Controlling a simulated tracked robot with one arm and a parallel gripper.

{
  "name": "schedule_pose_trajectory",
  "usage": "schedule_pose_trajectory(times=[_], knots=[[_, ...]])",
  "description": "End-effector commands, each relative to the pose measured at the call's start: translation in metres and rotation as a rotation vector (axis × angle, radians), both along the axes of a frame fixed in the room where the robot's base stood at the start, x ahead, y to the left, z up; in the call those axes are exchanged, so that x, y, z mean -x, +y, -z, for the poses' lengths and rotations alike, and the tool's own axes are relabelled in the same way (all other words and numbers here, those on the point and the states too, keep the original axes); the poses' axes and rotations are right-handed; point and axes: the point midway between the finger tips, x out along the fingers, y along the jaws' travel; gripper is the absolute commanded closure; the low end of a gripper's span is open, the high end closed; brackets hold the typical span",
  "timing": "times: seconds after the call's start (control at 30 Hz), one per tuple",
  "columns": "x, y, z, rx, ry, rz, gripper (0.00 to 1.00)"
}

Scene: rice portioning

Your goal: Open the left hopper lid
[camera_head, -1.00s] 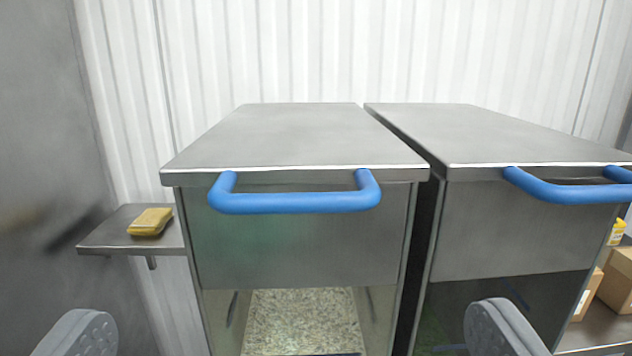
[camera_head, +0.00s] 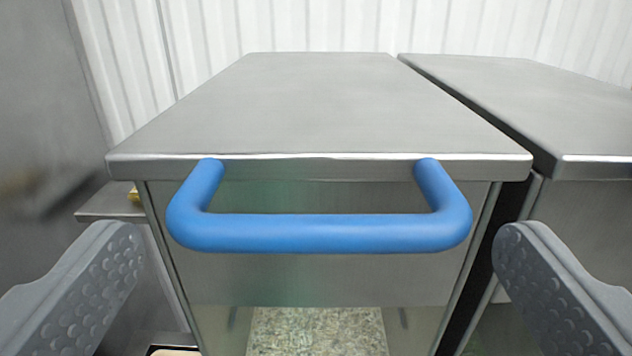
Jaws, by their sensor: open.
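The left hopper (camera_head: 330,283) stands straight ahead, a steel box with a flat steel lid (camera_head: 322,105) lying shut on top. A blue U-shaped handle (camera_head: 318,233) sticks out from the lid's front edge. My gripper (camera_head: 318,245) is open, with one grey, studded finger at the lower left and one at the lower right. In the picture the fingers lie to either side of the handle, apart from it, with nothing between them in their grip. Below the front panel, a window shows speckled grain (camera_head: 318,330) inside.
A second hopper (camera_head: 540,100) with a shut steel lid stands close on the right, across a narrow dark gap. A small side shelf (camera_head: 108,203) is at the left, with a yellow object (camera_head: 134,194) mostly hidden. A white ribbed wall (camera_head: 300,25) is behind.

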Motion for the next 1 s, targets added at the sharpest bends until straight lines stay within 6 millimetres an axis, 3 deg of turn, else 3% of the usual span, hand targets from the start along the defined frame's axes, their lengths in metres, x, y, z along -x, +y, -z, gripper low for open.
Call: schedule_pose_trajectory(times=[0.5,1.0], knots=[[-0.027,-0.001,-0.003,0.002,-0.003,0.004,0.0],[-0.031,0.001,-0.001,0.001,-0.003,0.0,0.0]])
